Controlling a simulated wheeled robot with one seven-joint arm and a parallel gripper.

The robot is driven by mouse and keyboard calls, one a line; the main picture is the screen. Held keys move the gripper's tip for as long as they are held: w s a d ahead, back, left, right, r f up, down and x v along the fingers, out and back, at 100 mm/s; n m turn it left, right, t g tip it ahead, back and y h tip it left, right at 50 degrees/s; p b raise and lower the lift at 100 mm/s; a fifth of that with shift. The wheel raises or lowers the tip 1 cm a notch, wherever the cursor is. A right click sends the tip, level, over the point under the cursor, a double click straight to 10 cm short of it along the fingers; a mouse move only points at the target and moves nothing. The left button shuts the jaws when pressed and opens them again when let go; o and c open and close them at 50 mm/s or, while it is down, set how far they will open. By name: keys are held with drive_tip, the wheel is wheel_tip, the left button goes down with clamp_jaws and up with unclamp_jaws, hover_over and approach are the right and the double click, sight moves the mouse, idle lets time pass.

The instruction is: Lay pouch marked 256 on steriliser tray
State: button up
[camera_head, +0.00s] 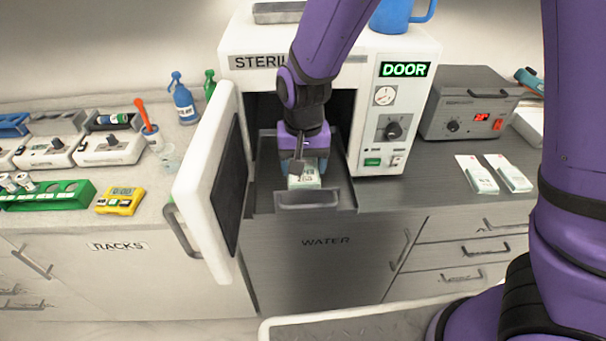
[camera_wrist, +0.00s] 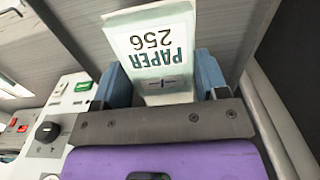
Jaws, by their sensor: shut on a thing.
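The pouch marked 256 (camera_wrist: 160,50) is white and pale green, with "PAPER 256" reading upside down in the wrist view. My gripper (camera_wrist: 160,85) is shut on it, one blue finger at each side. In the head view the pouch (camera_head: 304,176) is at my gripper (camera_head: 303,165), over the steriliser tray (camera_head: 342,195). The grey metal tray is drawn out of the steriliser (camera_head: 250,45) at its open doorway. I cannot tell whether the pouch touches the tray floor.
The steriliser's white door (camera_head: 207,170) stands open to the left of the tray. Two more pouches lie on the right counter, one (camera_head: 477,174) beside the other (camera_head: 509,173). A grey device (camera_head: 468,103) stands behind them. A yellow timer (camera_head: 120,201) sits on the left counter.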

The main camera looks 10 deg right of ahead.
drive_tip(key=shift+f, duration=1.9)
drive_tip(key=o, duration=0.9)
drive_tip(key=shift+f, duration=0.15)
